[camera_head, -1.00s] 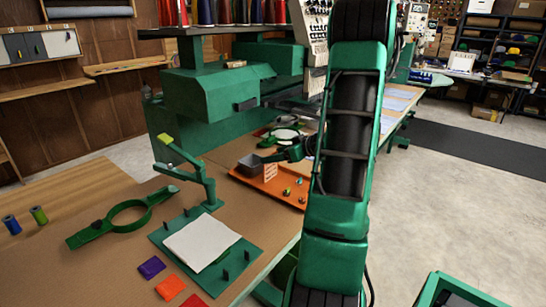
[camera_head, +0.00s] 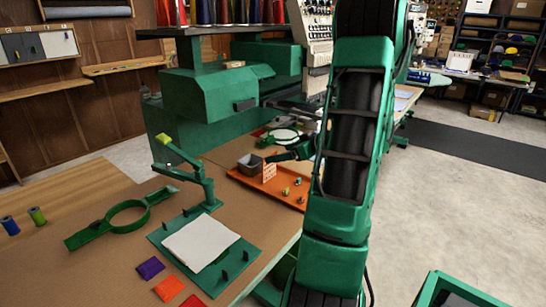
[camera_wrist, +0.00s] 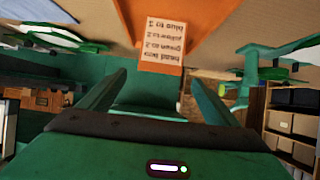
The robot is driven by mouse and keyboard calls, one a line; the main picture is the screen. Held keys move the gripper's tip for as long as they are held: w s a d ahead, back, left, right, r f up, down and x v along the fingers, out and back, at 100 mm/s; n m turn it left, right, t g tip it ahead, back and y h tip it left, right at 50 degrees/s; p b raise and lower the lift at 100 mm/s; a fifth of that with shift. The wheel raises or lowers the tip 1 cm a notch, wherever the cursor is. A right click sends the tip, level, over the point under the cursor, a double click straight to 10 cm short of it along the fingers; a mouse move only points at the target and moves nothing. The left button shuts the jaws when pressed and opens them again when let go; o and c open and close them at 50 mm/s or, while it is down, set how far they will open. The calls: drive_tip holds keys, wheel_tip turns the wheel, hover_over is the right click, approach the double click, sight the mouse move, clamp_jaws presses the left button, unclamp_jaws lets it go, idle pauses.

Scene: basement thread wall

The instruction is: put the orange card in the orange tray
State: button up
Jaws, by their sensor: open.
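The orange card (camera_head: 168,288) lies flat near the front of the brown table, between a purple card (camera_head: 150,267) and a red card (camera_head: 193,301). The orange tray (camera_head: 285,200) lies farther back on the table. It holds a grey box (camera_head: 249,164), small beads and a small lettered sign (camera_head: 269,173). My gripper (camera_head: 273,158) is over the far side of the tray, well away from the orange card. In the wrist view my gripper (camera_wrist: 158,78) is open with nothing between its fingers; the lettered sign (camera_wrist: 165,50) shows beyond them.
A green board with pegs and a white cloth (camera_head: 200,241) lies between the cards and the tray. A large green machine (camera_head: 220,100) blocks the back.

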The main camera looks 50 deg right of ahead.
drive_tip(key=v, duration=0.8)
drive_tip(key=s+a+f+m+g+y, duration=0.1)
drive_tip(key=a+f+g, duration=0.15)
drive_tip(key=a, duration=0.55)
drive_tip(key=a+f+m+g, duration=0.1)
drive_tip(key=a+g, duration=0.3)
drive_tip(key=a, duration=0.5)
drive_tip(key=s+a+m+g, duration=0.2)
drive_tip(key=s+a+g, duration=0.1)
drive_tip(key=s, duration=0.5)
drive_tip(key=s+a+m+g+h, duration=0.1)
drive_tip(key=s+a+m+g, duration=0.2)
drive_tip(key=s+a, duration=0.3)
drive_tip(key=shift+s+a+r+h, duration=0.2)
drive_tip(key=shift+s+r+h, duration=0.1)
drive_tip(key=shift+s, duration=0.55)
